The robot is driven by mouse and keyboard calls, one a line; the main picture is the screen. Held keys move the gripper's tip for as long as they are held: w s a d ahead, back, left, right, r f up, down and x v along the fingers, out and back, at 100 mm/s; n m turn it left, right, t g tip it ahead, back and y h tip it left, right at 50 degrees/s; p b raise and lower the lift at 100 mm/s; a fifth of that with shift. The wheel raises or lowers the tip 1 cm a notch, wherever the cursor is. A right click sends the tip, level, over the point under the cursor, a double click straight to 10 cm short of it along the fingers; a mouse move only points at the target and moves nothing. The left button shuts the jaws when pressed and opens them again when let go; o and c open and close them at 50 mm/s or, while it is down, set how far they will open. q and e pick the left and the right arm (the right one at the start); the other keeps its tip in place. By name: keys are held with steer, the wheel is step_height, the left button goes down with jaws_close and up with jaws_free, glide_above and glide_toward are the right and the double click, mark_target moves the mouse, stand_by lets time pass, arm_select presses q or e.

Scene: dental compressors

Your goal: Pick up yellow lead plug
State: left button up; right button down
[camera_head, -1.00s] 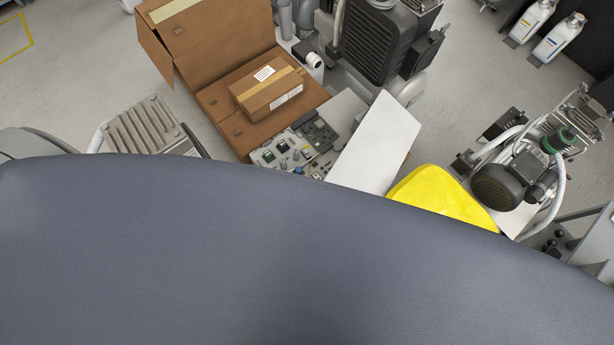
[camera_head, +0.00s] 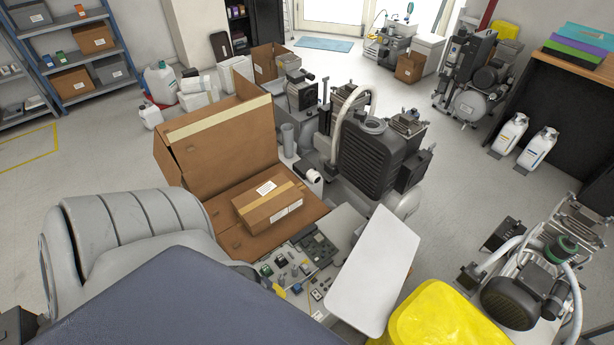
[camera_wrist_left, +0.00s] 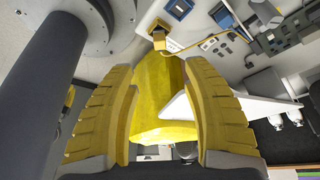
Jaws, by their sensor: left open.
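The yellow lead plug (camera_wrist_left: 165,40) is a small blocky yellow piece at the top middle of the left wrist view, by a light grey panel. A thin yellow lead (camera_wrist_left: 205,38) runs right from near it. My left gripper (camera_wrist_left: 158,72) has its two yellow ribbed fingers spread wide, with nothing gripped. The plug appears beyond the fingertips, roughly in line with the gap between them. In the head view a small yellow spot (camera_head: 279,292) shows at the near edge of the parts-covered panel; it is too small to identify. My right gripper is not in view.
A panel with small parts (camera_head: 300,263) lies beside an open carton (camera_head: 215,140) holding a taped box (camera_head: 268,205). A white board (camera_head: 375,270) and large yellow object (camera_head: 440,315) are to the right. A dark blue-grey surface (camera_head: 175,305) hides the near part.

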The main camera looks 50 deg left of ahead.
arm_select(q)
steer(key=x, duration=1.1)
steer(key=shift+w+d+f, duration=0.1)
steer(key=shift+w+f, duration=0.05)
steer(key=shift+w, duration=0.05)
steer(key=shift+d+x, duration=0.25)
steer(key=shift+x, duration=2.5)
steer(key=shift+o, duration=0.2)
steer(key=c, duration=1.1)
